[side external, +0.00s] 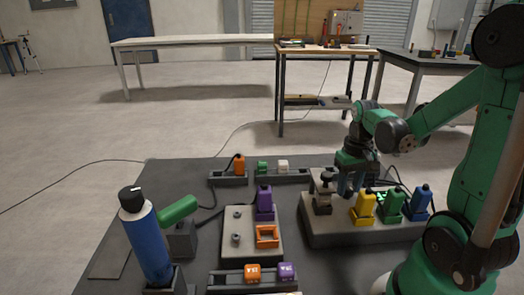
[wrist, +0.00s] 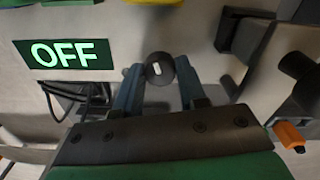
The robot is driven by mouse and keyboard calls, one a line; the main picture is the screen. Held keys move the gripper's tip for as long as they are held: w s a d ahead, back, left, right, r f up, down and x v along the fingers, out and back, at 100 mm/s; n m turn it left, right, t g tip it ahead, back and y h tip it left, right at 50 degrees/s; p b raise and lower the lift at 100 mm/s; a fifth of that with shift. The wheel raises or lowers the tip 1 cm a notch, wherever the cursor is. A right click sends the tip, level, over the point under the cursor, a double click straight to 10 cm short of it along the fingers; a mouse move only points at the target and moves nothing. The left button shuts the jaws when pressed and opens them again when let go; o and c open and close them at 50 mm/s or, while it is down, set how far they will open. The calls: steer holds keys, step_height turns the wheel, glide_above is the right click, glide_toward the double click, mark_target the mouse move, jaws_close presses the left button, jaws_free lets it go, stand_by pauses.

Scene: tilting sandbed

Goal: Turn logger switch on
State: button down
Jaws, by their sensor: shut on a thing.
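A round black knob (wrist: 160,68) with a short white mark shows in the wrist view, apparently the logger switch. My gripper (wrist: 158,82) has its two blue fingers on either side of the knob, shut on it. A dark green sign (wrist: 63,54) to the left of the knob reads OFF in pale letters. In the side external view my gripper (side external: 348,191) points down over the grey block (side external: 340,238) at the right. The knob is hidden there behind the fingers and neighbouring parts.
Yellow (side external: 363,208), green (side external: 391,206) and blue (side external: 418,204) plugs stand close to the right of my gripper. A dark post (side external: 322,195) stands close to its left. A purple plug (side external: 265,203) and a blue bottle (side external: 146,240) are farther left.

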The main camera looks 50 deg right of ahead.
mark_target(349, 187)
steer(key=m, duration=0.5)
steer(key=shift+m, duration=2.4)
steer(key=shift+c, duration=2.4)
jaws_free()
steer(key=shift+r, duration=0.1)
steer(key=shift+r, duration=2.75)
